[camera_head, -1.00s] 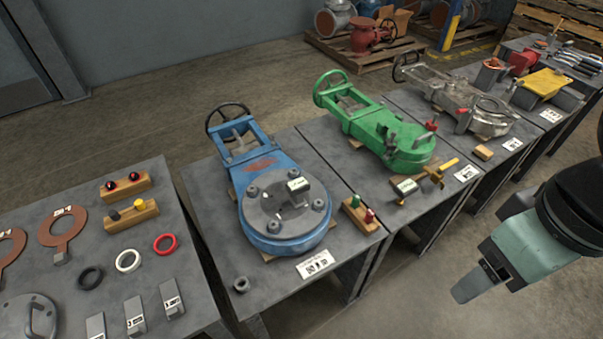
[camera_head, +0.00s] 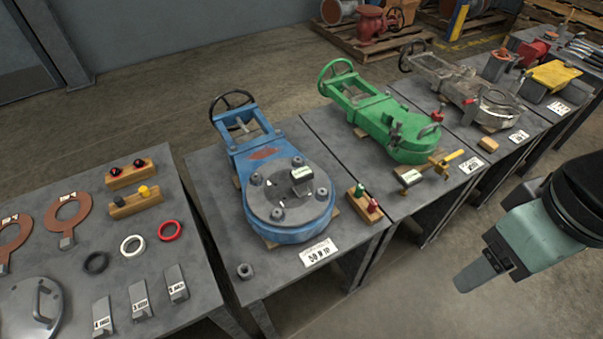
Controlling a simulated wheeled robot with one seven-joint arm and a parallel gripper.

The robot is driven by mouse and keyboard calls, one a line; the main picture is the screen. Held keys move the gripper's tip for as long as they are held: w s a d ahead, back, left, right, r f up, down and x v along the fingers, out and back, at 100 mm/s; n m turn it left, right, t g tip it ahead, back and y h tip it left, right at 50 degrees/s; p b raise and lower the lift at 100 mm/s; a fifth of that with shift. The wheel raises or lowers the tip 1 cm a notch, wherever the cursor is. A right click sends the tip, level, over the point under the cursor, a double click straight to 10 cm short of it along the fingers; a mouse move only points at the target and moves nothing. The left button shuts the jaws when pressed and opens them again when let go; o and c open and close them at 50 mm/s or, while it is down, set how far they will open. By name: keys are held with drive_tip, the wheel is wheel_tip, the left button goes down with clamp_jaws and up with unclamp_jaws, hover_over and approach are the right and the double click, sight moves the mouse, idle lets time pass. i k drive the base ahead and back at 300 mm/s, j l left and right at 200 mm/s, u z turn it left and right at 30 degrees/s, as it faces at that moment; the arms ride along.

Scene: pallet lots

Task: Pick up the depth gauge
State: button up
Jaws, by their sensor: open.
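No label readable here names the depth gauge. A brass T-shaped tool (camera_head: 440,165) that may be it lies on the table in front of the green gate valve (camera_head: 395,130). A small block with a white label (camera_head: 408,177) is beside its left end. Another labelled block (camera_head: 301,175) sits on the blue gate valve's flange (camera_head: 262,205); I cannot tell whether either is a gauge. My gripper (camera_head: 482,270) is at the lower right, pointing left, in front of the tables and apart from everything. It is open and empty, its fingers seen nearly edge-on.
The left table (camera_head: 205,290) holds rings, gaskets, labelled grey blocks and wooden peg blocks. A peg block (camera_head: 364,204) and a nut (camera_head: 245,271) lie near the blue valve. A grey valve (camera_head: 490,103) and a yellow item (camera_head: 554,76) stand farther right. Floor is clear below my gripper.

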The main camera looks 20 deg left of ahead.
sight(300, 176)
drive_tip(key=u, duration=0.4)
drive_tip(key=k+u, duration=0.15)
drive_tip(key=u, duration=0.65)
drive_tip(key=k+u, duration=0.15)
drive_tip(key=u, duration=0.25)
